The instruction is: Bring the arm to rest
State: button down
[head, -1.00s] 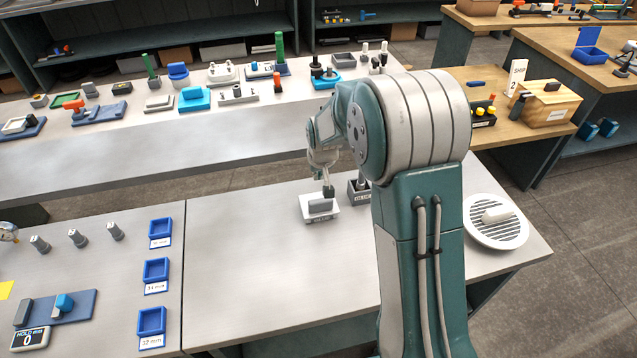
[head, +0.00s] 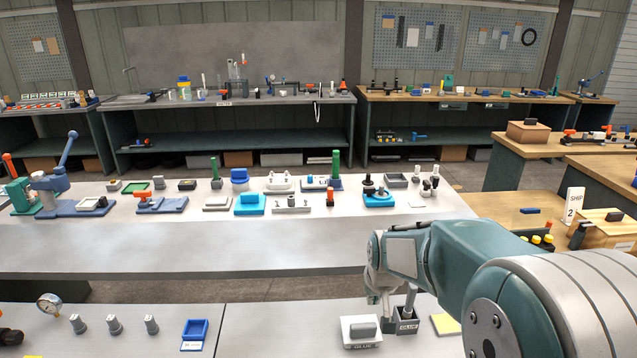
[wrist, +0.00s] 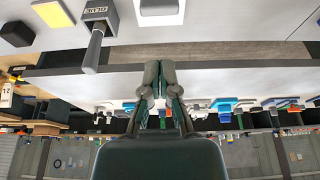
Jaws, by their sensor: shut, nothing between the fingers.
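My arm comes in from the lower right of the head view, with its end (head: 377,297) low behind a white box. In the wrist view my gripper (wrist: 158,78) is shut, its two fingers together and empty. A dark grey pot labelled GLUE (head: 406,327) stands on the near bench, with a grey handle sticking up out of it. The pot also shows in the wrist view (wrist: 98,12), off to the left of my fingers. The white box (head: 361,332) with a grey block on top stands left of the pot. My fingers touch neither.
A yellow pad (head: 446,324) lies right of the pot. Behind a gap, a long grey bench (head: 180,240) holds several fixtures and blue parts. A blue tray (head: 195,333) and several grey pegs are at lower left. The near bench between tray and white box is bare.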

jog(key=s+r+t, duration=0.1)
jog(key=s+r, duration=0.4)
jog(key=s, duration=0.7)
jog(key=s+r, duration=0.6)
jog(key=s, duration=0.6)
jog(key=shift+s+r+t, duration=0.25)
jog(key=shift+s+t, duration=0.1)
jog(key=shift+t, duration=0.05)
